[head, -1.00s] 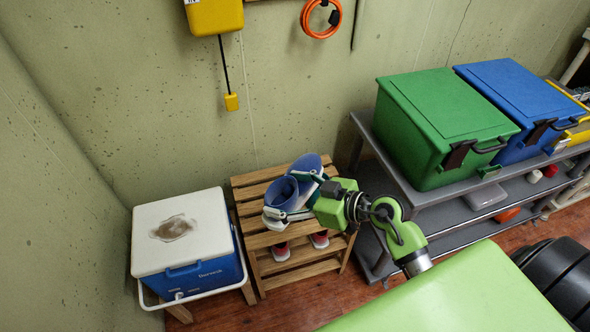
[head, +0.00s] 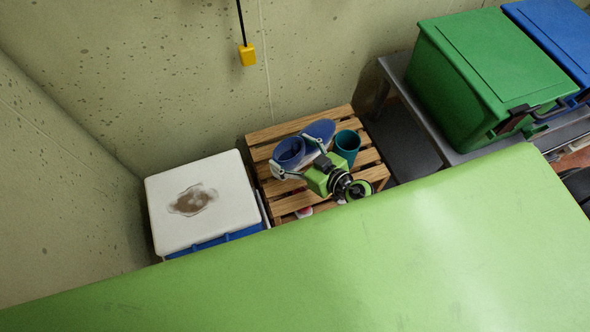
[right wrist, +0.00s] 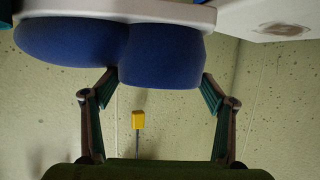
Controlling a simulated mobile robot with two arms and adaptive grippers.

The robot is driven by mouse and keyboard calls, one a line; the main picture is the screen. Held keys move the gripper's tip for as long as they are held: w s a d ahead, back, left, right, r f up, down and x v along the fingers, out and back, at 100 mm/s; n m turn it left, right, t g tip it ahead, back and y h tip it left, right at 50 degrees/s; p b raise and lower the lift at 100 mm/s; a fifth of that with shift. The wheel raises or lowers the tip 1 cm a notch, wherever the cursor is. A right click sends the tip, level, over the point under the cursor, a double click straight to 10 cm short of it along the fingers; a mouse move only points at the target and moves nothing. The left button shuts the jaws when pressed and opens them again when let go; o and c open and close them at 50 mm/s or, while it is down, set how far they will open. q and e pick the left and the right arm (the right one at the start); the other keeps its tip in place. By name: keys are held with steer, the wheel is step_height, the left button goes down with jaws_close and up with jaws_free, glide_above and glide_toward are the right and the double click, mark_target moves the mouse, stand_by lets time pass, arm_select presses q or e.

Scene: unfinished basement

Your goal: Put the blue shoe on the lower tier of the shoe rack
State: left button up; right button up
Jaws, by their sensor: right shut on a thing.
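The blue shoe (head: 289,151) with a white sole is at the upper tier of the wooden shoe rack (head: 268,134). I cannot tell whether its sole touches the slats. My right gripper (head: 299,160) is shut on the shoe, its fingers at either side. The right wrist view shows the blue shoe (right wrist: 165,55) upside down between the fingers (right wrist: 160,95). The lower tier is mostly hidden by the upper slats and my green body; a bit of a red and white shoe (head: 304,212) shows below. My left gripper is out of view.
A teal cup (head: 347,144) stands on the upper tier, right of the shoe. A white-lidded blue cooler (head: 203,203) stands close at the rack's left. A grey shelf (head: 416,118) with green (head: 484,70) and blue (head: 560,35) bins is at the right. The wall is close behind.

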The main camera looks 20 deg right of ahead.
mark_target(297, 166)
step_height(297, 166, down, 6)
steer(key=b, duration=0.3)
steer(key=shift+w+r+b, duration=0.15)
steer(key=shift+r+b, duration=0.05)
steer(key=shift+b, duration=0.1)
steer(key=shift+f+b, duration=0.45)
steer(key=shift+f, duration=0.05)
step_height(297, 166, down, 3)
steer(key=b, duration=0.2)
steer(key=shift+b, duration=0.4)
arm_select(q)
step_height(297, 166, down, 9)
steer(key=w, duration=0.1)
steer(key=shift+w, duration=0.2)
arm_select(e)
steer(key=shift+f, duration=0.25)
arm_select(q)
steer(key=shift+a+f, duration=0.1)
arm_select(e)
steer(key=shift+f+b, duration=0.25)
steer(key=shift+b, duration=0.15)
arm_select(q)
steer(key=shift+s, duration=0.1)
arm_select(e)
steer(key=o, duration=1.7)
steer(key=shift+r, duration=0.1)
